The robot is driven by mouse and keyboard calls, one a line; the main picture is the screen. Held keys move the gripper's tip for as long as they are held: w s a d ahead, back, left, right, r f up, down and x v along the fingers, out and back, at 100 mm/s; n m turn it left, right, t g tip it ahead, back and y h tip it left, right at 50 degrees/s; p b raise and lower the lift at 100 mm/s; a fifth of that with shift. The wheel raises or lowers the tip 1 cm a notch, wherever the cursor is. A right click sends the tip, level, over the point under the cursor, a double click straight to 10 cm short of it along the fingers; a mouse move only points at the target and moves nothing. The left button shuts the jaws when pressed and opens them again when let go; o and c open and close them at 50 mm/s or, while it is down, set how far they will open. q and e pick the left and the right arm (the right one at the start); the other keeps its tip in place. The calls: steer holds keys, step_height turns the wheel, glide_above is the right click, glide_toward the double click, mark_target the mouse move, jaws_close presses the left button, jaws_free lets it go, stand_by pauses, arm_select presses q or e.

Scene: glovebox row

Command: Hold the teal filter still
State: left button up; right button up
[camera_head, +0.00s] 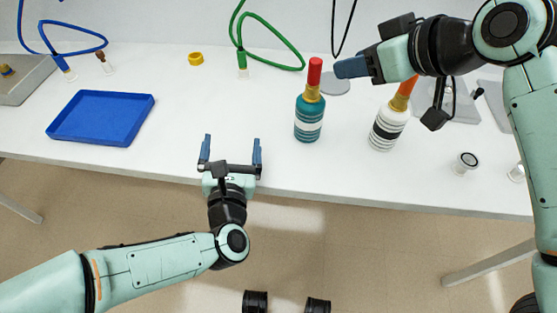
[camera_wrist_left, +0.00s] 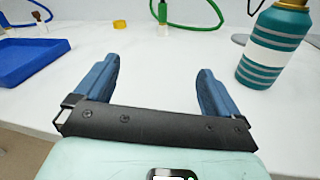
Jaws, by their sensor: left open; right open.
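The teal filter (camera_head: 309,119) stands upright on the white table, right of centre. It has a white band, stripes, a gold neck and a red top. In the left wrist view the teal filter (camera_wrist_left: 273,50) is at the upper right, outside the fingers, its top cut off. My left gripper (camera_head: 231,146) is open and empty over the table's front edge, left of the filter and apart from it. My right gripper (camera_head: 394,93) is open at the upper right. One blue finger reaches near the filter's red top; whether they touch is unclear.
A white striped filter (camera_head: 387,130) with an orange top stands below my right gripper, partly hidden. A blue tray (camera_head: 101,118) lies left. A yellow ring (camera_head: 195,59), a green cable (camera_head: 270,31) and a blue cable (camera_head: 65,45) are behind. The table between tray and teal filter is clear.

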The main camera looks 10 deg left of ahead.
mark_target(309, 118)
arm_select(q)
steer(key=d+h, duration=0.2)
steer(key=d, duration=0.2)
steer(key=s+d+m+h, duration=0.1)
steer(key=d+h, duration=0.1)
steer(key=d, duration=0.2)
steer(key=d+h, duration=0.1)
steer(key=d, duration=0.4)
steer(key=shift+s+f+m+h, duration=0.1)
steer(key=shift+s+m+h, duration=0.25)
steer(key=shift+m+h, duration=0.05)
steer(key=shift+w+d, duration=0.15)
steer(key=shift+w, duration=0.1)
steer(key=w, duration=0.4)
steer(key=w+d, duration=0.1)
steer(key=w, duration=0.3)
steer(key=w+d, duration=0.1)
steer(key=w, duration=0.3)
steer(key=shift+w, duration=0.3)
steer(key=shift+a, duration=0.1)
steer(key=shift+c, duration=0.3)
steer(key=c, duration=1.2)
steer(key=shift+o, duration=0.2)
